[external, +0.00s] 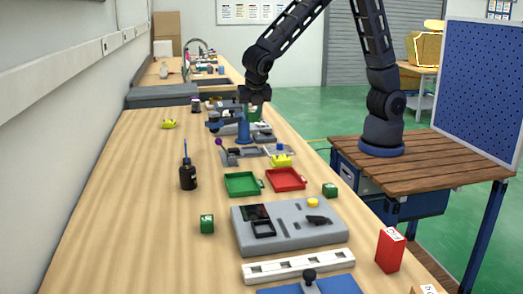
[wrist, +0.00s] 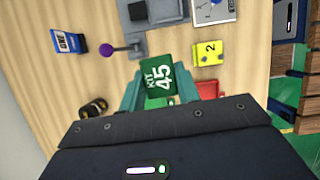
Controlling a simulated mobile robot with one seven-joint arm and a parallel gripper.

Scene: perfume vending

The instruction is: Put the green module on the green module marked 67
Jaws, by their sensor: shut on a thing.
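A green module marked "KIT 45" (wrist: 160,78) is between the teal fingers of my gripper (wrist: 160,90) in the wrist view. My gripper is shut on it. In the external view my gripper (external: 254,100) is over the far middle of the bench, with the held green module (external: 254,113) just below it.
A green tray (external: 242,194) and a red tray (external: 286,190) lie mid-bench, behind a grey device (external: 245,235). The bench's left side is mostly clear.

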